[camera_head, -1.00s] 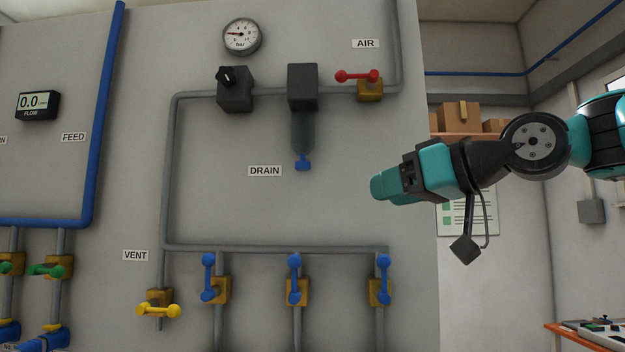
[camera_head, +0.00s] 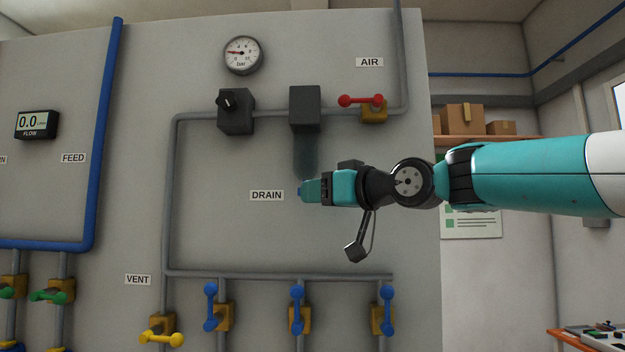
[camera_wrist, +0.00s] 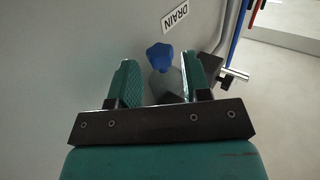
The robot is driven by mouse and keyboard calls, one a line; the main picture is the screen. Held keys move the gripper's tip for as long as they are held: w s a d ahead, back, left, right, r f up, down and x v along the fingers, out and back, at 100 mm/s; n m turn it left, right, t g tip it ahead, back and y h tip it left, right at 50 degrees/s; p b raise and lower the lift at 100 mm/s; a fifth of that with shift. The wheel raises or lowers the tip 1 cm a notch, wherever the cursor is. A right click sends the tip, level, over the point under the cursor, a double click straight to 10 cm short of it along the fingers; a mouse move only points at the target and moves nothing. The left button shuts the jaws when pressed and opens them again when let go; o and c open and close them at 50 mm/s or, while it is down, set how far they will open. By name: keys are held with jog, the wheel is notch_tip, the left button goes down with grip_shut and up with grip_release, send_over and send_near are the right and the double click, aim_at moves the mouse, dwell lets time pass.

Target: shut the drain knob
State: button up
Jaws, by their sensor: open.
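The blue drain knob (camera_wrist: 160,56) shows in the wrist view between and just beyond the fingertips of my gripper (camera_wrist: 157,68). The gripper is open, with one finger on each side and a visible gap to the knob. In the head view my gripper (camera_head: 303,190) is right of the DRAIN label (camera_head: 267,195), below the dark translucent bowl (camera_head: 305,155) of the filter. It hides most of the knob there. The DRAIN label also shows in the wrist view (camera_wrist: 175,17).
A grey pipe (camera_head: 171,200) runs round the panel. Above the gripper are the black filter head (camera_head: 304,108), a black regulator (camera_head: 236,112) and the red AIR valve handle (camera_head: 361,100). Blue valve handles (camera_head: 299,309) stand below. Bare panel lies around the label.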

jog(key=shift+p+x, duration=0.3)
jog(key=shift+x, duration=0.85)
jog(key=c, duration=0.6)
jog(key=shift+c, duration=0.2)
jog(key=shift+s+a+m+t+h+b, duration=0.1)
jog(key=shift+a+m+t+h+b, duration=0.1)
jog(key=shift+m+t+h+b, duration=1.1)
jog(key=shift+s+a+m+t+h+b, duration=0.15)
jog(key=shift+m+t+h+b, duration=0.3)
jog(key=shift+m+t+h, duration=1.5)
jog(key=shift+n+g+h, duration=0.25)
jog(key=shift+g+h, duration=0.3)
